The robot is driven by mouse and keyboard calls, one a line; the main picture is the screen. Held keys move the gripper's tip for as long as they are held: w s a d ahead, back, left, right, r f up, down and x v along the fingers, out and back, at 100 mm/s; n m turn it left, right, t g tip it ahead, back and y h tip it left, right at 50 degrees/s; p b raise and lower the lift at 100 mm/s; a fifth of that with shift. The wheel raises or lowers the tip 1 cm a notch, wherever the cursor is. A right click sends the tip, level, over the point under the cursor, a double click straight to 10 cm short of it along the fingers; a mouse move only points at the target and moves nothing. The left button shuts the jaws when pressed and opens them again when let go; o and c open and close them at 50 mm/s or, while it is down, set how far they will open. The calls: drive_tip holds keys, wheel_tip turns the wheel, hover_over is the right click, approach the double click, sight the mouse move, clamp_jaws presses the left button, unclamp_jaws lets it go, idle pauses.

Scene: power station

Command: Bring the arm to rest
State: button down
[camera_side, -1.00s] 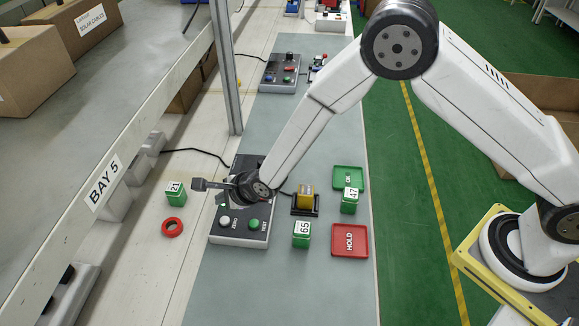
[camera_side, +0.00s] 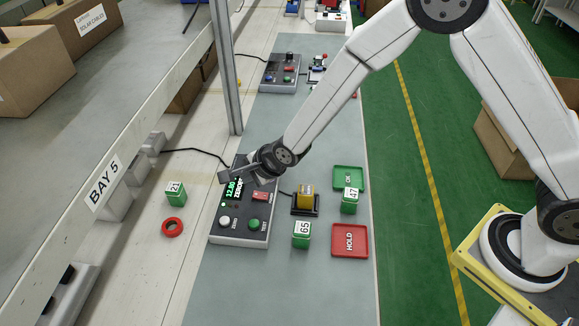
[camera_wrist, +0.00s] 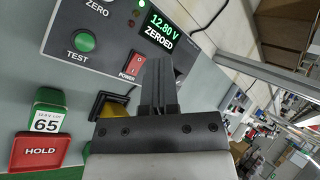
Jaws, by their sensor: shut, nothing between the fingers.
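My gripper (camera_side: 226,176) hangs above the far part of the grey test box in the side view, clear of its buttons. In the wrist view my gripper (camera_wrist: 158,68) has its fingers together and empty, in front of the box. The test box (camera_side: 238,238) has a white button, a green TEST button (camera_wrist: 84,41), a red power switch (camera_wrist: 133,63) and a lit display (camera_wrist: 168,28). The display reads 12.80 V and ZEROED.
A yellow part (camera_side: 305,200) sits in a dark holder right of the box. Green blocks 65 (camera_side: 301,236), 47 (camera_side: 349,204) and 21 (camera_side: 176,194) stand nearby. A red HOLD tray (camera_side: 350,255), a green OK tray (camera_side: 341,173) and a red ring (camera_side: 172,219) lie around. A metal post (camera_side: 228,75) rises behind.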

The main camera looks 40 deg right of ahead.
drive_tip(key=s+d+r+n+g+h, duration=0.1)
drive_tip(key=s+d+r+n, duration=0.3)
drive_tip(key=s+d+n, duration=0.4)
drive_tip(key=s+d+r+n+g+h, duration=0.2)
drive_tip(key=s+d+r+n, duration=0.3)
drive_tip(key=s+d+n, duration=0.4)
drive_tip(key=s+d+g, duration=0.1)
drive_tip(key=s+d, duration=0.2)
drive_tip(key=d, duration=0.1)
drive_tip(key=shift+s+r+g, duration=0.25)
drive_tip(key=shift+g, duration=0.05)
